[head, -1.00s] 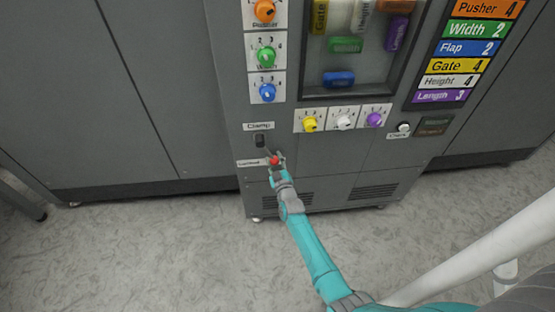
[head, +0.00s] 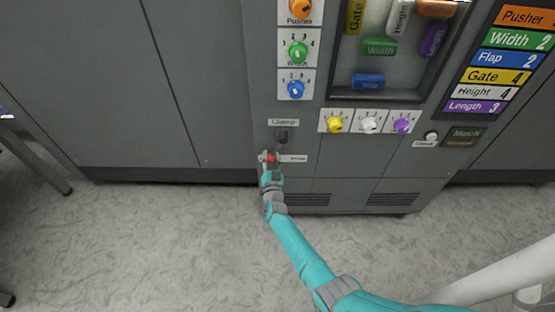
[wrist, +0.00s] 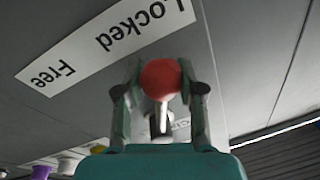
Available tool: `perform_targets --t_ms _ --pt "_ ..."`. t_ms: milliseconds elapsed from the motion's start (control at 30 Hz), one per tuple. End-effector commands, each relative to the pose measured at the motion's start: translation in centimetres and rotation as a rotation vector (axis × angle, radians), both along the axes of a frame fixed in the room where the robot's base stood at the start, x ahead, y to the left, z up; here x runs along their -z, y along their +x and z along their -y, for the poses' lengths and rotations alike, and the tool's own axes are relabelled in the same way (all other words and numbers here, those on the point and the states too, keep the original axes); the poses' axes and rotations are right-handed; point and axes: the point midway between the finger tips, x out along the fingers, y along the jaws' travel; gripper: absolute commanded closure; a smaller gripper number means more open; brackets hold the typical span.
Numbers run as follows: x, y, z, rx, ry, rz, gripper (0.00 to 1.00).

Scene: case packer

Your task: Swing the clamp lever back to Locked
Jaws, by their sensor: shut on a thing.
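The clamp lever hangs from a dark pivot mount (head: 283,136) under the "Clamp" label, and its red knob (head: 271,158) sits below and left of the mount. In the wrist view the red knob (wrist: 160,78) is between the two fingers of my gripper (wrist: 162,88), which is shut on it. The lever's pale shaft (wrist: 162,113) runs from the knob towards the dark mount. The white Locked/Free label (wrist: 105,40) appears upside down, and the knob is by its "Locked" end. In the head view my gripper (head: 268,160) covers the label's left part; its right part (head: 293,158) shows.
Yellow (head: 335,124), white (head: 369,124) and purple (head: 401,125) dials are right of the clamp. A small display (head: 467,136) reads what looks like "Match". Open floor (head: 150,245) lies in front of the grey cabinet.

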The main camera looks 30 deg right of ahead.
Motion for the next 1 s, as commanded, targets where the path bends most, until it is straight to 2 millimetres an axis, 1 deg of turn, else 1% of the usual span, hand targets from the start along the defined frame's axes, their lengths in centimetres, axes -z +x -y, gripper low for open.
perform_targets --t_ms 200,400,900,933,967,1000 --pt "-0.7 0.7 -1.0 -0.001 0.093 0.063 1.0" --pt "-1.0 1.0 -1.4 -0.001 0.138 0.095 1.0" --pt "-1.2 1.1 -1.5 0.0 0.151 0.104 1.0" --pt "-1.2 1.1 -1.5 0.0 0.151 0.104 0.59" --pt "-1.2 1.1 -1.5 0.0 0.151 0.104 0.52" --pt "-1.2 1.1 -1.5 0.0 0.151 0.104 0.42"
